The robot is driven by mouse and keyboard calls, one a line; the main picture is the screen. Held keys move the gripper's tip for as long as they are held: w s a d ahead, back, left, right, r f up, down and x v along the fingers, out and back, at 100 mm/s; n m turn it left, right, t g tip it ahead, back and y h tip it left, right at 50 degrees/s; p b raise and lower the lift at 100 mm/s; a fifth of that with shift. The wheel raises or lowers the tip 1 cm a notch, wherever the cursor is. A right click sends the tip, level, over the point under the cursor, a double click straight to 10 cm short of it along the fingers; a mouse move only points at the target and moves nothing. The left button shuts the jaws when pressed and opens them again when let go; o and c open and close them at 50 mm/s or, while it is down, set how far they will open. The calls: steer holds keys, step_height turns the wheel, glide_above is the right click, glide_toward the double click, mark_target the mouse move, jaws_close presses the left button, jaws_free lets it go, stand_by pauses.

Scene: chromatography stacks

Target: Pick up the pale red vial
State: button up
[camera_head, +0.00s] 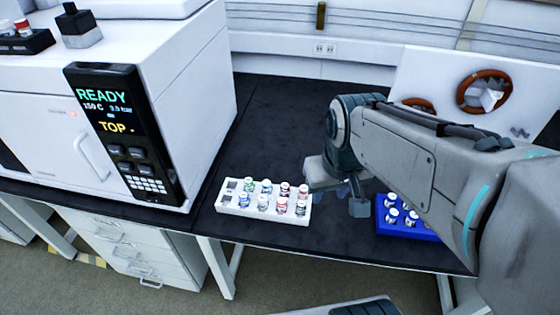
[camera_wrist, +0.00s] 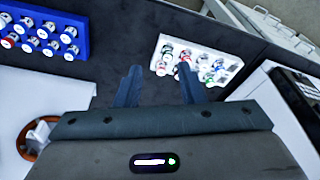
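A white rack (camera_head: 258,213) holds two rows of small white-capped vials with coloured labels, and it also shows in the wrist view (camera_wrist: 236,67). Toward its right end in the head view are red-toned vials, one in the front row (camera_head: 282,206) and one behind it (camera_head: 285,189). I cannot tell for certain which one is the pale red vial. My gripper (camera_wrist: 159,68) is open and empty, with its fingers apart and the rack beyond their tips in the wrist view. In the head view my gripper is above the bench, just right of the rack.
A blue rack (camera_head: 381,226) with several vials stands to the right, partly hidden by my arm. A large white instrument (camera_head: 190,60) with a dark control panel (camera_head: 120,130) stands at the left. The dark bench (camera_head: 290,110) is clear behind the white rack.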

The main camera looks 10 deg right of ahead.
steer(key=w+f+n+g+b, duration=0.25)
steer(key=w+n, duration=0.25)
steer(key=w, duration=0.5)
steer(key=n+g+h+b, duration=0.1)
steer(key=n, duration=0.3)
glide_above(304, 188)
steer(key=f, duration=1.4)
steer(key=shift+w+f, duration=0.15)
steer(key=shift+w, duration=0.05)
steer(key=shift+s+f, duration=0.2)
steer(key=shift+f, duration=2.45)
steer(key=c, duration=0.8)
